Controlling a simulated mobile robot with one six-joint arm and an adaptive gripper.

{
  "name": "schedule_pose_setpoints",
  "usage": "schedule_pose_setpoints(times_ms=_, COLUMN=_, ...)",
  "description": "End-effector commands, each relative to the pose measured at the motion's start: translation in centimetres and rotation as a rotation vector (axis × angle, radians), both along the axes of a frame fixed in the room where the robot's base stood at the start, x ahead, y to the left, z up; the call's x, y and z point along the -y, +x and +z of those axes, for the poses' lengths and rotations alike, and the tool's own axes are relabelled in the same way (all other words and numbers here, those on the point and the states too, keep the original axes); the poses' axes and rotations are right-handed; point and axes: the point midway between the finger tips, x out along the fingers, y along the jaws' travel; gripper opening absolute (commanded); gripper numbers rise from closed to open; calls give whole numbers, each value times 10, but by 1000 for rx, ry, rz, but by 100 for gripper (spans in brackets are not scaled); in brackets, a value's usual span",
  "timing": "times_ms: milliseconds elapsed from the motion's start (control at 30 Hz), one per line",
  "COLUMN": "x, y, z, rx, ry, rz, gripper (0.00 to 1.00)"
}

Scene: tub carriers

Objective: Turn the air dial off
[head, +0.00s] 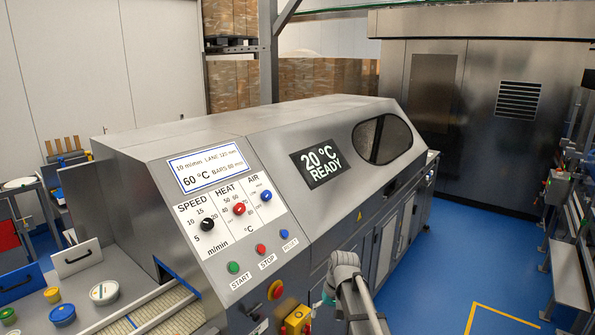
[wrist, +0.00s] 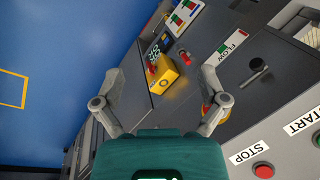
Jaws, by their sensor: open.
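The air dial (head: 266,196) is a small blue knob under the word AIR, at the right end of the sloped control panel in the head view. Its pointer and small setting labels are too small to read surely. The dial does not show in the wrist view. My gripper (wrist: 160,73) is open, with its two grey fingers spread wide and nothing between them. In the head view my arm is at the lower middle, low and to the right of the dial and apart from it; the fingertips are not clear there.
A black speed dial (head: 207,224) and red heat dial (head: 239,209) sit left of the air dial. Green start (head: 233,267), red stop (head: 260,249) and blue reset (head: 284,233) buttons lie below. A yellow box (wrist: 172,76) and black flow knob (wrist: 258,65) show in the wrist view.

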Motion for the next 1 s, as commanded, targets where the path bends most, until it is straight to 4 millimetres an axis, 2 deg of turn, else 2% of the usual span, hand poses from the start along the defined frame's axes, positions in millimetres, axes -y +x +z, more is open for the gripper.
schedule_pose_setpoints(times_ms=33, x=11, y=-25, z=-20, rx=6, ry=-21, rz=-8, gripper=92)
schedule_pose_setpoints(times_ms=200, x=41, y=-76, z=-53, rx=27, ry=-98, rz=-30, gripper=92)
schedule_pose_setpoints(times_ms=400, x=70, y=-127, z=-82, rx=46, ry=-177, rz=-52, gripper=92)
schedule_pose_setpoints(times_ms=500, x=77, y=-143, z=-90, rx=52, ry=-204, rz=-59, gripper=92)
schedule_pose_setpoints(times_ms=667, x=84, y=-153, z=-95, rx=56, ry=-225, rz=-65, gripper=92)
schedule_pose_setpoints(times_ms=1000, x=85, y=-153, z=-94, rx=57, ry=-227, rz=-65, gripper=92)
